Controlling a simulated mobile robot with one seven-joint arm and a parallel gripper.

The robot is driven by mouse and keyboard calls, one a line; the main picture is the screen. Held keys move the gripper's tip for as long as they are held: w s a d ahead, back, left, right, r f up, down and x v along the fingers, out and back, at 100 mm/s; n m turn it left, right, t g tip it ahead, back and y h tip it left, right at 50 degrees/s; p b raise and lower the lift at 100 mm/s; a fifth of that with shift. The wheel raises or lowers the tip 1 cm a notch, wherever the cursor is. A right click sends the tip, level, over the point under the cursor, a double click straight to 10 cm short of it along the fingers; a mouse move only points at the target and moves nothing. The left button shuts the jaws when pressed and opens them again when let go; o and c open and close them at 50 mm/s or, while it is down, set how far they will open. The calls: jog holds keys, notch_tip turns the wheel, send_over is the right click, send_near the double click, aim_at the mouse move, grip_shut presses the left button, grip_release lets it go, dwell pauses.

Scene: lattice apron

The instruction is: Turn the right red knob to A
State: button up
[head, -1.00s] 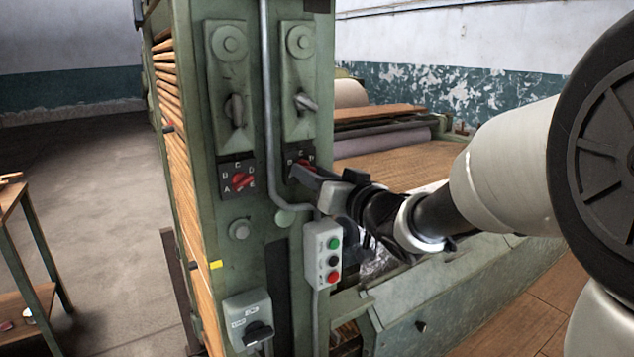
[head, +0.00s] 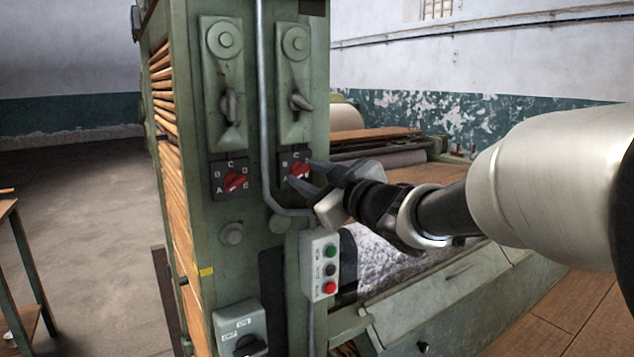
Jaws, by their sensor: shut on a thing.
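The right red knob (head: 299,171) sits on a small dark lettered plate on the front of the green machine. The letters B and C show on this plate; part of it is hidden by my fingers. My gripper (head: 300,177) reaches in from the right, with one finger above and one below the knob, shut on it. I cannot tell exactly which letter the knob points to. The left red knob (head: 235,181) sits on a similar plate to the left, clear of my gripper, tilted up to the right.
A grey pipe (head: 264,130) runs down between the two knob plates and bends under my gripper. A push-button box (head: 320,265) with green, black and red buttons hangs just below. A grey switch box (head: 240,328) is lower left. Open floor lies to the left.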

dwell(0.4)
jog(key=o, duration=1.1)
jog(key=shift+c, duration=0.2)
jog(key=p+v, duration=0.3)
jog(key=v, duration=1.4)
jog(key=shift+s+d, duration=0.2)
